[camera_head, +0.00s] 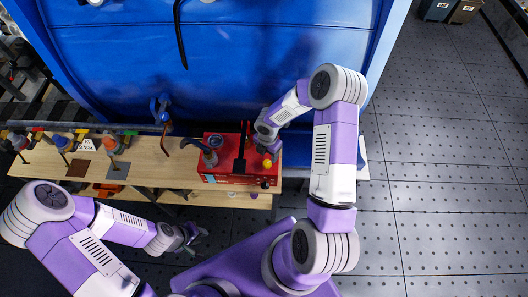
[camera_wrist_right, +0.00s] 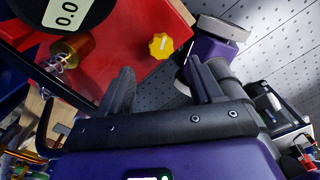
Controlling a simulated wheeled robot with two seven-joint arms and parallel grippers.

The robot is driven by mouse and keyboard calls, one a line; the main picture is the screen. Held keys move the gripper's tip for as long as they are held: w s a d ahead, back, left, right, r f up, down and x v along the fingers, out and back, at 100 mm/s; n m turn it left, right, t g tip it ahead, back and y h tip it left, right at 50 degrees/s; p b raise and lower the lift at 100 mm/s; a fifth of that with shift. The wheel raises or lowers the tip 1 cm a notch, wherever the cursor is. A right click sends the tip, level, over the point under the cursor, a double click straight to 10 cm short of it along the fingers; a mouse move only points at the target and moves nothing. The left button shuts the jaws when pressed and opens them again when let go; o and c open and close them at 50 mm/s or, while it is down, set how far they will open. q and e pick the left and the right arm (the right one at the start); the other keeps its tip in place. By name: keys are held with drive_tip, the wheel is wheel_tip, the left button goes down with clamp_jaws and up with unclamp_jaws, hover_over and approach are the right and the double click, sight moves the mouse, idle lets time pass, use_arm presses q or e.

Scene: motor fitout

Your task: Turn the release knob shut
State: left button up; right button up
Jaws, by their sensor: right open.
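The yellow lobed release knob (camera_wrist_right: 160,46) sits on the red pump unit (camera_wrist_right: 115,35) in the right wrist view. It also shows at the right end of the red unit in the head view (camera_head: 267,163). My right gripper (camera_wrist_right: 160,82) is open, its two fingers apart on either side below the knob in the picture. Nothing is between the fingers, and I cannot tell the gap to the knob. In the head view the right gripper (camera_head: 266,146) is over the unit's right end, partly hidden by its wrist. My left gripper (camera_head: 194,238) is empty in front of the bench, its fingers apart.
A gauge reading 0.0 (camera_wrist_right: 66,12) and a brass fitting (camera_wrist_right: 72,48) are near the knob. A black lever (camera_head: 240,153) stands on the unit. Several tools stand along the wooden bench (camera_head: 150,172). A blue panel (camera_head: 220,60) rises behind.

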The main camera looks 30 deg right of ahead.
sight(267, 163)
wheel_tip(267, 163, down, 7)
drive_tip(key=shift+s+f, duration=0.1)
drive_tip(key=shift+s, duration=0.05)
drive_tip(key=shift+c, duration=0.3)
drive_tip(key=c, duration=1)
